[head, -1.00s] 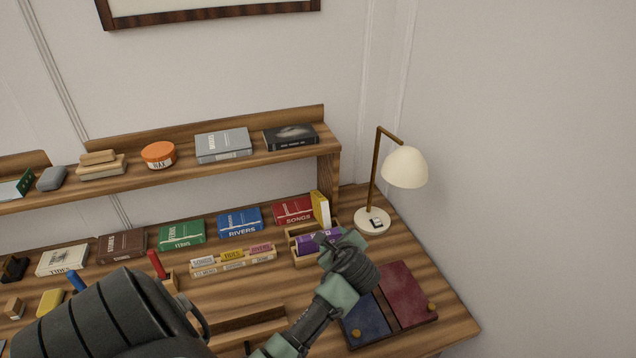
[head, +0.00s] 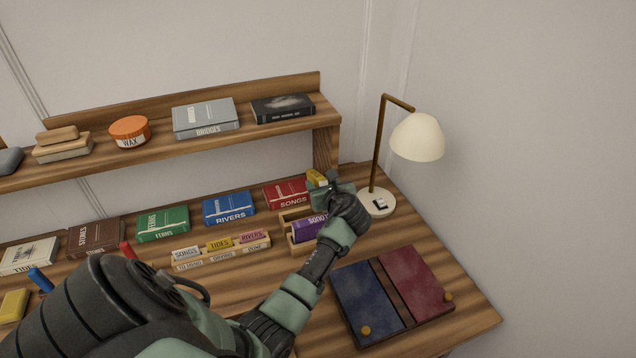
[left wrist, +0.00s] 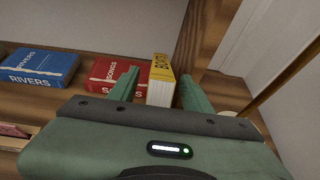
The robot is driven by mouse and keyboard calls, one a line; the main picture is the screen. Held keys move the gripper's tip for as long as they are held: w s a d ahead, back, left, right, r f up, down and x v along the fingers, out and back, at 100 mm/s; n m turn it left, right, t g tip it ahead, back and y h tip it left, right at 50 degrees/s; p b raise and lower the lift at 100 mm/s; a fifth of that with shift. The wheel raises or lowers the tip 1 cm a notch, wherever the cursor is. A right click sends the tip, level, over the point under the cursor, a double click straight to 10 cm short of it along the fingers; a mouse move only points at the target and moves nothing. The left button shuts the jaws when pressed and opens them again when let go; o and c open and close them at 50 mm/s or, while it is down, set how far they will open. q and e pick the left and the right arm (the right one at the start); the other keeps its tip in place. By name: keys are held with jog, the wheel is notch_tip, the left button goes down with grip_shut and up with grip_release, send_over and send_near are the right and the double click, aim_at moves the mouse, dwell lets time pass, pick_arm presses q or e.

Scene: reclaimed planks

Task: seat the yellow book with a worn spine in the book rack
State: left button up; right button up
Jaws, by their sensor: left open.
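The yellow book (head: 316,179) stands upright beside the red book, near the right shelf post; my gripper partly covers it in the head view. In the left wrist view, the yellow book (left wrist: 160,88) shows its yellow cover and pale page edges between my two fingers. My left gripper (head: 331,186) is open, with one finger on each side of the book; I cannot tell whether they touch it. A small wooden rack (head: 291,245) holding a purple book (head: 309,228) stands just in front, partly hidden by my wrist. My right gripper is not in view.
The red book (head: 284,192) lies left of the yellow one. A lamp (head: 380,203) stands close on the right. The raised shelf (head: 160,151) and its post (head: 326,148) are behind. A blue and red folder (head: 372,308) lies at front right.

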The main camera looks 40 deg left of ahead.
pick_arm(q)
jog(key=x, duration=0.2)
jog(key=shift+a, duration=0.25)
jog(key=shift+w+a+f, duration=0.15)
grip_shut()
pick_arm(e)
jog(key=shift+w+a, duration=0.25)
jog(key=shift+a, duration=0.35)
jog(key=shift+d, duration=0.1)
